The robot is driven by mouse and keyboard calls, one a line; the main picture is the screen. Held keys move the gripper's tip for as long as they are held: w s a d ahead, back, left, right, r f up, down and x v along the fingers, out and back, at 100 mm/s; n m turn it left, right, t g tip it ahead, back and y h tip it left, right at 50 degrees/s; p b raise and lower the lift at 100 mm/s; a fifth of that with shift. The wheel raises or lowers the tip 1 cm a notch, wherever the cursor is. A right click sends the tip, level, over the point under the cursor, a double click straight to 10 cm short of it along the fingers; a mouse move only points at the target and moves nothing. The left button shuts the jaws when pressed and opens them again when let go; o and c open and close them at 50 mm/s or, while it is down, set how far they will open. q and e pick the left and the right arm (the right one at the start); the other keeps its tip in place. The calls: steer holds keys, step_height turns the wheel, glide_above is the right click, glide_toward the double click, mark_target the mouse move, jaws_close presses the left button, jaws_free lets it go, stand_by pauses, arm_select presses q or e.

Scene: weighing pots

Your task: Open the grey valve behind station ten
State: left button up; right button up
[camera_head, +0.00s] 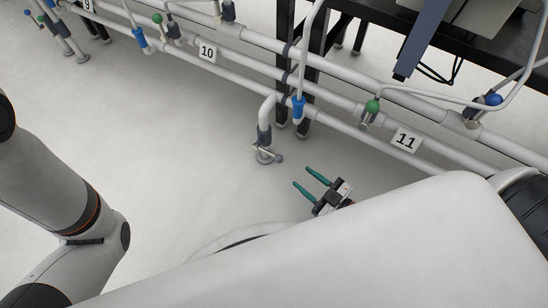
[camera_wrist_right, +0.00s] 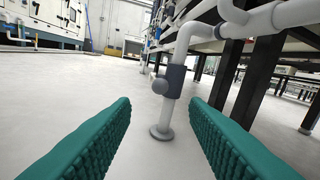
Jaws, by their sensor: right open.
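The grey valve (camera_head: 267,153) sits low on a short pipe that bends down from the rails to the floor, between the 10 and 11 signs. In the right wrist view, the valve (camera_wrist_right: 172,82) shows as a dark grey body with a round lighter knob on its left, upright pipe above and below. My right gripper (camera_head: 308,178) has teal fingers spread open and empty, to the right of and below the valve in the head view. In the wrist view the valve lies ahead, between the fingertips, apart from them. My left gripper is out of view.
The number 10 sign (camera_head: 207,51) and number 11 sign (camera_head: 406,139) hang on long grey pipes. A blue-handled fitting (camera_head: 298,108) and a green-knobbed valve (camera_head: 371,110) are close by. Dark frame legs (camera_head: 314,70) stand behind the valve. The floor (camera_head: 170,150) in front is clear.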

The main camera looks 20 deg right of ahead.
mark_target(282, 160)
steer(key=b+x, duration=0.4)
steer(key=x, duration=0.5)
steer(key=shift+w, duration=0.15)
steer(key=shift+w+a+r+b, duration=0.1)
steer(key=shift+w+a+b, duration=0.2)
steer(key=shift+w, duration=0.2)
jaws_close()
